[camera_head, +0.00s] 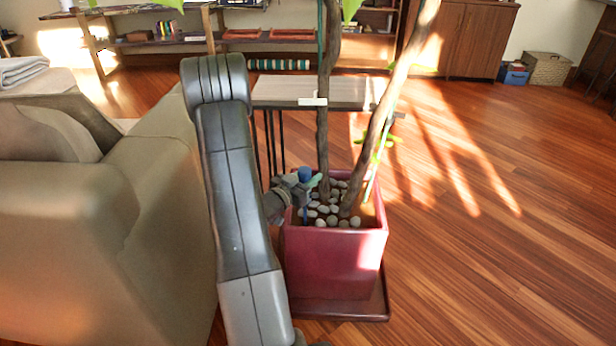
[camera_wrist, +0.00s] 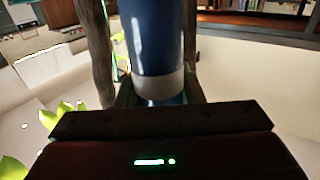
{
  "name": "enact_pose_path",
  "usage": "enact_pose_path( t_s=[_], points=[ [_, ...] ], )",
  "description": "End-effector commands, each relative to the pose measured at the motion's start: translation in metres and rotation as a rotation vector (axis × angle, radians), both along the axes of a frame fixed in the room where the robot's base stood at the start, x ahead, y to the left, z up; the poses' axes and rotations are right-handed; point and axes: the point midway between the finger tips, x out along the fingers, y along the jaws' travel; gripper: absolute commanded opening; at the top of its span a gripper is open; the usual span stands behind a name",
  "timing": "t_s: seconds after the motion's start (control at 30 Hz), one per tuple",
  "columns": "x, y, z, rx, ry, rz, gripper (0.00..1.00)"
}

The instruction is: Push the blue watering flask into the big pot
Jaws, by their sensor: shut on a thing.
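The big pot (camera_head: 332,262) is a square dark-red planter on a matching base, filled with pebbles and holding two tree trunks. My gripper (camera_head: 304,188) is over the pot's left rear part, just above the pebbles. It is shut on the blue watering flask (camera_head: 305,174), whose rounded blue top shows above the fingers. A thin blue part shows below the fingers, near the pebbles. I cannot tell whether its tip touches them. In the wrist view, the flask (camera_wrist: 154,38) is a blue cylinder with a pale band, held between the fingers (camera_wrist: 160,92). Its lower end is hidden there.
A sofa (camera_head: 110,220) stands close on the left. A small side table (camera_head: 320,92) is right behind the pot. The trunks (camera_head: 378,130) rise beside my gripper. The wooden floor (camera_head: 490,220) is free on the right.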

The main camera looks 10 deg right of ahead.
Motion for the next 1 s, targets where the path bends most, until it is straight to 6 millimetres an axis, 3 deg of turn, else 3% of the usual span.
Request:
enact_pose_path(
  t_s=[1.0],
  points=[
    [0.000, 0.000, -0.032, 0.000, 0.000, 0.000, 0.11]
  ],
)
